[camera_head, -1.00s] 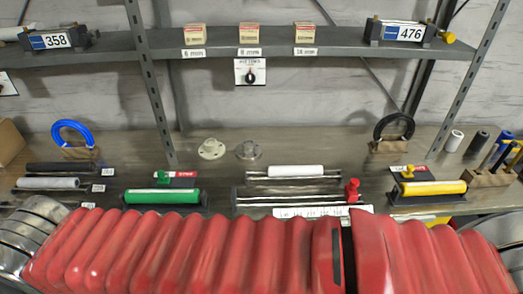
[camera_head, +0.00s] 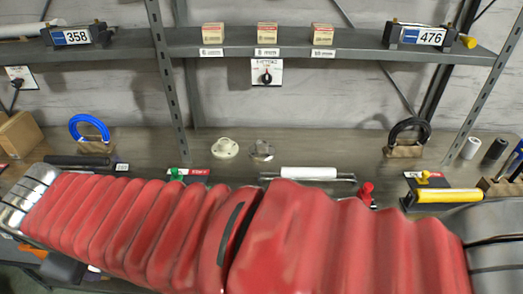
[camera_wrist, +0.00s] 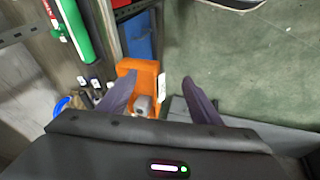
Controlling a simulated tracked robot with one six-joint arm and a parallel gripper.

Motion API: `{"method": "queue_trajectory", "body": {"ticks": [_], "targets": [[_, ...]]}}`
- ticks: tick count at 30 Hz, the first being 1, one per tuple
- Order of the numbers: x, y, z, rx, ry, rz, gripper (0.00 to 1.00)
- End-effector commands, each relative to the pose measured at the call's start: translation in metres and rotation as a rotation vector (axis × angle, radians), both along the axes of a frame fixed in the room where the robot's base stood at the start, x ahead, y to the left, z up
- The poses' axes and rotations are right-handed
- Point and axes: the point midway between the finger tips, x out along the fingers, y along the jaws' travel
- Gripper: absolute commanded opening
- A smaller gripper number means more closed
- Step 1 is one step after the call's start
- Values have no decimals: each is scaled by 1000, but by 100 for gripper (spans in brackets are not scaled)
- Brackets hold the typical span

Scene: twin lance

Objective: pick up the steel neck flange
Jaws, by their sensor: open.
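The steel neck flange (camera_head: 262,150) is a small grey metal disc with a raised hub, lying on the bench below the shelf in the head view. A similar cream flange (camera_head: 225,148) lies just to its left, apart from it. My gripper (camera_wrist: 158,78) shows only in the wrist view; its two dark fingers are spread, with no flange seen between them. Beyond the fingers are an orange bin (camera_wrist: 138,72) and a grey round part I cannot identify. I cannot make out the steel flange in the wrist view.
My red-sleeved arm crosses the head view's foreground and hides the bench front. A white roller (camera_head: 308,173) lies in front of the flanges. Blue (camera_head: 88,128) and black (camera_head: 411,130) rings stand on either side. The shelf (camera_head: 350,42) overhangs behind.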

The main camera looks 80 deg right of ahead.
Motion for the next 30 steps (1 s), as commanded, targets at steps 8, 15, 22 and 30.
{"method": "queue_trajectory", "body": {"ticks": [8, 15, 22, 30], "targets": [[3, -92, -14, -219, 242, 48, 58], [-3, -171, -24, -361, 473, 112, 58], [-16, -246, -34, -459, 708, 189, 58], [-38, -331, -49, -525, 994, 305, 58]]}}
